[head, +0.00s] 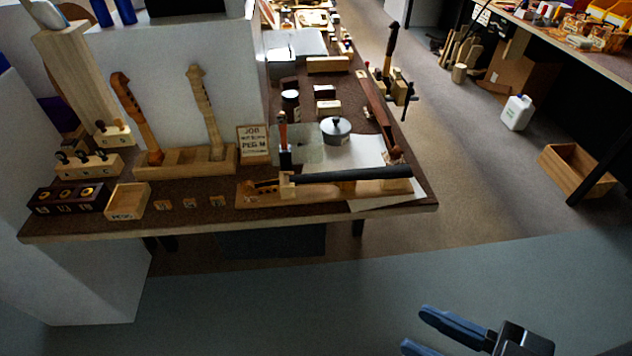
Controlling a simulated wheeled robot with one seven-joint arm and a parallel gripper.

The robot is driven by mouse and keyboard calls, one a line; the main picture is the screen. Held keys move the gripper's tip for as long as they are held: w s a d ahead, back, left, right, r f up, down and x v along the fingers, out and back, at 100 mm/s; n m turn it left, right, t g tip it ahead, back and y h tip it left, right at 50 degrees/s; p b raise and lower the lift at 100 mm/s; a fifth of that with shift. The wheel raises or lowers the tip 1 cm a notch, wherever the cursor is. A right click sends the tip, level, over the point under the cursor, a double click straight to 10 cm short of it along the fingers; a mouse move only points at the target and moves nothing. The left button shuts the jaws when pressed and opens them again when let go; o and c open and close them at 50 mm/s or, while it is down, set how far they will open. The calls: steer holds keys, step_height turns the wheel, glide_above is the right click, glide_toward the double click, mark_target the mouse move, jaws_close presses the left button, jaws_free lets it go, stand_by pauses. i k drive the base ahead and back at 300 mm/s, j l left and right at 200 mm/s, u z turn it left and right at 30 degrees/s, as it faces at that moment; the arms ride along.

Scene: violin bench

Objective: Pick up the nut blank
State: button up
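I cannot single out the nut blank with certainty at this size. Three small tan pieces (190,203) lie in a row near the front edge of the bench (330,215), left of middle. A violin neck with a long black fingerboard (350,174) lies on a wooden support (262,197) at the front right of the bench. A small pale block (287,184) stands at the fingerboard's left end. My gripper (415,328) is at the lower right, over the floor, clear of the bench. Its two blue-grey fingers are apart with nothing between them; the lower finger is partly cut off.
An open pegs box (128,202) and a dark box with round holes (68,200) stand front left. Two carved necks stand in a wooden rack (186,162). A job sign (252,145) and a grey lidded pot (336,130) stand behind. The floor before the bench is clear.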

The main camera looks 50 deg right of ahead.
mark_target(219, 200)
steer(key=i+j+z, duration=0.15)
steer(key=i, duration=0.3)
steer(key=i+j+z, duration=0.15)
steer(key=i, duration=0.3)
steer(key=j, duration=0.1)
